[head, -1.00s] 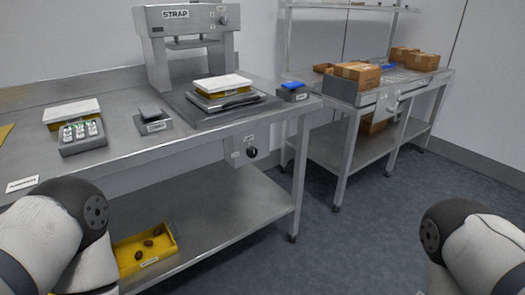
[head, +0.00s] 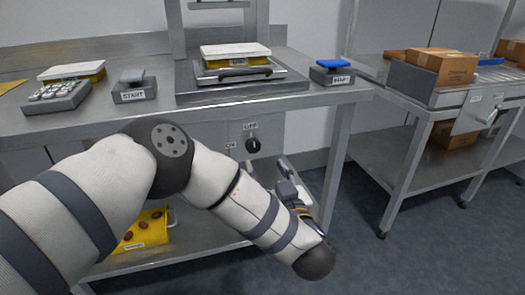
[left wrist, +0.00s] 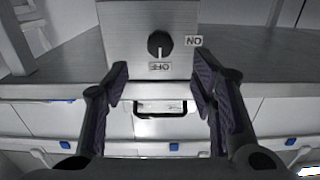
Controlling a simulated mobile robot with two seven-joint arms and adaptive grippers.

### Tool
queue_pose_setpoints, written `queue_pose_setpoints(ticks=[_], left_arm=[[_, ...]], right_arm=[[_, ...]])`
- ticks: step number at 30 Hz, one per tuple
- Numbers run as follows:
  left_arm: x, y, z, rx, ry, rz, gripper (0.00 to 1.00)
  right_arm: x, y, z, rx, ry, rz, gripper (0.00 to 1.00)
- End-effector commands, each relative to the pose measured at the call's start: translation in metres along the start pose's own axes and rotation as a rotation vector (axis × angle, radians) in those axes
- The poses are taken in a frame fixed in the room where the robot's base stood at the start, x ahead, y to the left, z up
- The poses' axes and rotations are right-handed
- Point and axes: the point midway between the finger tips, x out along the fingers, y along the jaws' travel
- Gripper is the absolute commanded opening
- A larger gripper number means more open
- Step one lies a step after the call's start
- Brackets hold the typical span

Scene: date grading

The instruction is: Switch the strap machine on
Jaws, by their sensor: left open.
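The strap machine's grey frame (head: 179,40) stands on the steel bench, its top cut off by the head view. Its black rotary knob (head: 253,145) is on a grey panel below the bench's front edge, with OFF above it and ON to its left. The knob also shows in the left wrist view (left wrist: 159,44), where the picture is upside down; its white mark appears to point at OFF. My left gripper (head: 284,172) is open and empty, in front of and below the knob. In the left wrist view its fingers (left wrist: 160,76) are spread, apart from the knob. My right gripper is out of view.
A yellow box with a white lid (head: 235,50) lies on the machine's plate. A yellow bin (head: 152,232) sits on the lower shelf. Cardboard boxes (head: 440,68) are at right.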

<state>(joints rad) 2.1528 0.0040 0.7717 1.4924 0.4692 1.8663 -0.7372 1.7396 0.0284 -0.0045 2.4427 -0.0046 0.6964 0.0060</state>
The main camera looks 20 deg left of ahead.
Motion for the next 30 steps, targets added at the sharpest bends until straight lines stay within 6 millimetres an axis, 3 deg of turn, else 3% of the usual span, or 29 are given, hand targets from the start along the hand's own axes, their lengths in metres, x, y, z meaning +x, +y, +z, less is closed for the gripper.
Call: queue_pose_setpoints(ticks=[6, 10, 15, 22, 28, 30], left_arm=[[0.058, -0.001, 0.002, -0.001, 0.000, -0.004, 0.52], [0.081, 0.000, 0.002, -0.001, -0.001, 0.000, 0.52], [0.094, 0.000, 0.001, 0.000, -0.001, 0.002, 0.52], [0.095, 0.000, 0.001, 0.000, -0.001, 0.003, 0.52], [0.095, 0.000, 0.001, 0.000, -0.001, 0.003, 0.06], [0.095, 0.000, 0.001, 0.000, -0.001, 0.003, 0.03]], right_arm=[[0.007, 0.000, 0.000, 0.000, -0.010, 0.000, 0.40], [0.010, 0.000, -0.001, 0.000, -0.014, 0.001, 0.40], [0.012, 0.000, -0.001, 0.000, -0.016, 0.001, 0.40], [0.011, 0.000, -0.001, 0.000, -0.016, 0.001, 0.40], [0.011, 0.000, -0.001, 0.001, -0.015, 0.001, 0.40], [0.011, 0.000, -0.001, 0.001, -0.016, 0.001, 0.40]])
